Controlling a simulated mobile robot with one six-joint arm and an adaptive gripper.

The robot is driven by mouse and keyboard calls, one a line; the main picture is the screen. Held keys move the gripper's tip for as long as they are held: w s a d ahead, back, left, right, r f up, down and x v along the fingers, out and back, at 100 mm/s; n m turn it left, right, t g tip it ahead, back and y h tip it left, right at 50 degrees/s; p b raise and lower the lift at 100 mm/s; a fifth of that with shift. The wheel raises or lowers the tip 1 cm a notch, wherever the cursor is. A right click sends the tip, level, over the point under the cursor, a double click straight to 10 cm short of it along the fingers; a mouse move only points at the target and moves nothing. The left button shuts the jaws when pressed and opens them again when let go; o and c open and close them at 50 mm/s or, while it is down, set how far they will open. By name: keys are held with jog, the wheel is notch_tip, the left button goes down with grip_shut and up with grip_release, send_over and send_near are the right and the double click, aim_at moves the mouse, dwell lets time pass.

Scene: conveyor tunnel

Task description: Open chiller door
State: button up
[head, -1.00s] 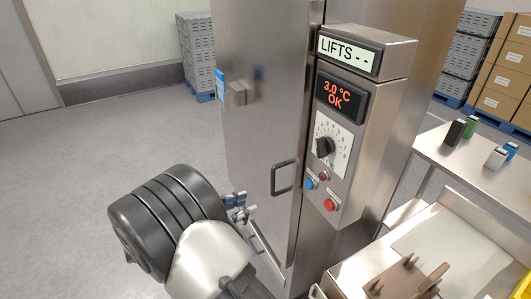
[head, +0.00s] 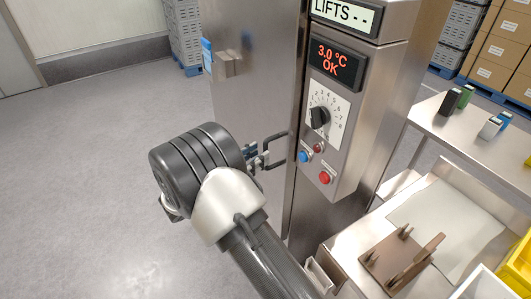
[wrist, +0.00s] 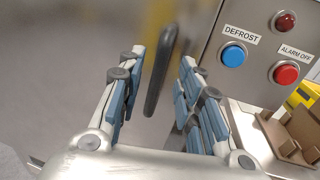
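The chiller door (head: 262,97) is a tall brushed-steel panel, and it appears closed. Its dark bar handle (head: 273,151) stands upright near the door's right edge. My gripper (head: 258,158) is at the handle, with its blue-padded fingers pointing toward it. In the wrist view my gripper (wrist: 155,95) is open, and the handle (wrist: 160,75) stands between the two fingers, nearer the left one in the picture. Gaps show on both sides, so neither finger visibly grips it.
A control box right of the door carries a temperature display (head: 336,63), a dial (head: 319,117), a blue defrost button (head: 303,157) and a red alarm button (head: 325,177). A steel bench (head: 455,205) with a brown fixture (head: 400,262) stands at right. Open floor lies left.

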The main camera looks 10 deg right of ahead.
aim_at(265, 168)
jog(key=shift+b+x, duration=0.3)
jog(key=shift+x, duration=1.8)
jog(key=shift+c, duration=0.3)
grip_shut()
